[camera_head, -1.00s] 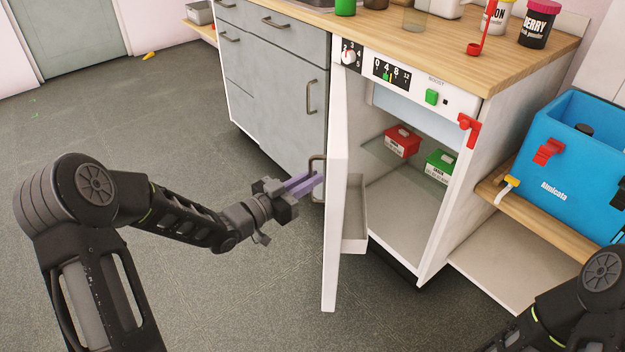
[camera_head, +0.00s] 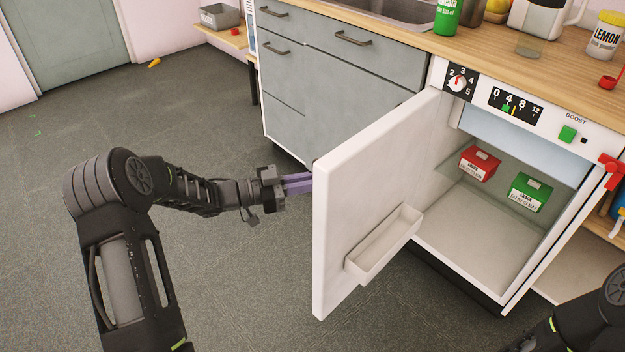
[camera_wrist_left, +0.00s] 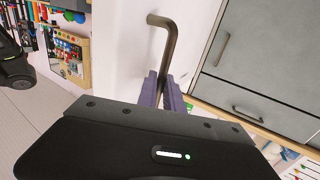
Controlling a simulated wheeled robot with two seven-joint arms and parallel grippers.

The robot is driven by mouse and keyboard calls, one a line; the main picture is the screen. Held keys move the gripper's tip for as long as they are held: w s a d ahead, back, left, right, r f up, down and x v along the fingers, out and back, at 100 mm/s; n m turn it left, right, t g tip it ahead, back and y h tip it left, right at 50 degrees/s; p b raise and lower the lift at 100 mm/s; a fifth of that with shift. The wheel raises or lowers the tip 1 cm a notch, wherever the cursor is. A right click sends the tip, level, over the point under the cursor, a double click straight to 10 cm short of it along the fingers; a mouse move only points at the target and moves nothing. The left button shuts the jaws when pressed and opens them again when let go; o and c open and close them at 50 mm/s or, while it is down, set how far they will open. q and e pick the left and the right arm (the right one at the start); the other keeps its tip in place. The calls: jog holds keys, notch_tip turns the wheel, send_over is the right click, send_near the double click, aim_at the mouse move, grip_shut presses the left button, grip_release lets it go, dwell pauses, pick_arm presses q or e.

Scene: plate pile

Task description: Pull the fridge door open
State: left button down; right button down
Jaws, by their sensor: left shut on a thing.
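The white fridge door (camera_head: 375,170) stands swung open to the left, its inner side with a white shelf bin (camera_head: 385,243) facing me. The fridge interior (camera_head: 465,228) shows a red box (camera_head: 480,163) and a green box (camera_head: 530,192) on a glass shelf. My left gripper (camera_head: 310,183) is at the outer side of the door, its purple fingertips partly hidden behind the door edge. In the left wrist view the fingers (camera_wrist_left: 162,90) are shut on the bronze door handle (camera_wrist_left: 165,40). My right gripper is out of view; only part of my right arm shows at bottom right.
Grey cabinets with drawers (camera_head: 330,85) stand behind the door. The wooden counter (camera_head: 480,55) above carries a green container (camera_head: 449,15), a lemon powder jar (camera_head: 606,35) and a sink. The floor (camera_head: 240,280) left of and before the door is clear.

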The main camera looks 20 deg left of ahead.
pick_arm(q)
jog(key=shift+w+a+r, duration=0.1)
jog(key=shift+w+a, duration=0.05)
jog(key=shift+w, duration=0.15)
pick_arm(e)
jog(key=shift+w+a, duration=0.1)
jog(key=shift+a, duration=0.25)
pick_arm(q)
jog(key=c, duration=1.8)
grip_release()
jog(key=shift+o, duration=0.2)
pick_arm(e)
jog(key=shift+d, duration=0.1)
pick_arm(q)
jog(key=p+v, duration=0.1)
jog(key=v, duration=0.6)
jog(key=shift+a, duration=0.3)
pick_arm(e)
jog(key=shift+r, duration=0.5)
pick_arm(q)
jog(key=shift+s, duration=0.15)
